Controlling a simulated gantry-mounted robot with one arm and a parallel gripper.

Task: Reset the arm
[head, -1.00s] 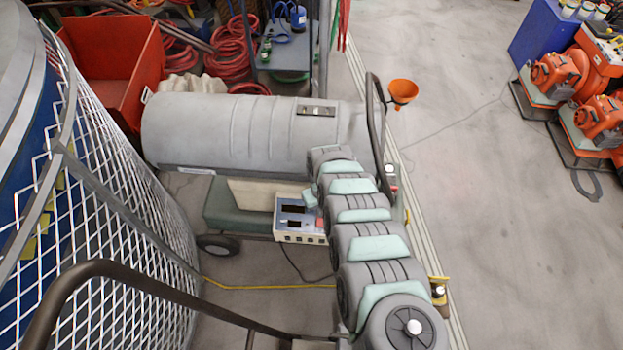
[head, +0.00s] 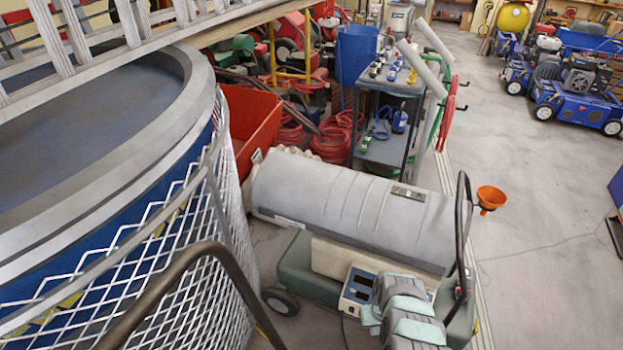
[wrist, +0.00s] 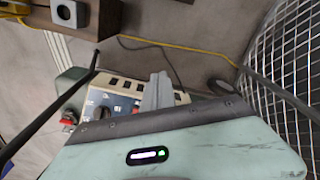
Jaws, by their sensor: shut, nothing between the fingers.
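My arm, grey with pale green covers, shows at the bottom of the head view, in front of the grey tank (head: 350,205) on its green wheeled cart (head: 305,270). In the wrist view my gripper (wrist: 158,90) has its narrow grey-green fingers together, with nothing between them. The fingers point toward a control box (wrist: 110,100) with a row of sockets, which they partly cover. The control box also shows in the head view (head: 358,290), just left of my arm. I cannot tell the gap between fingers and box.
A blue round tank behind white mesh (head: 190,265) fills the left side. A dark handrail (head: 180,265) crosses the lower left. An orange funnel (head: 491,198) sits right of the grey tank. A yellow cable (wrist: 180,47) lies on the floor. The floor at right is largely clear.

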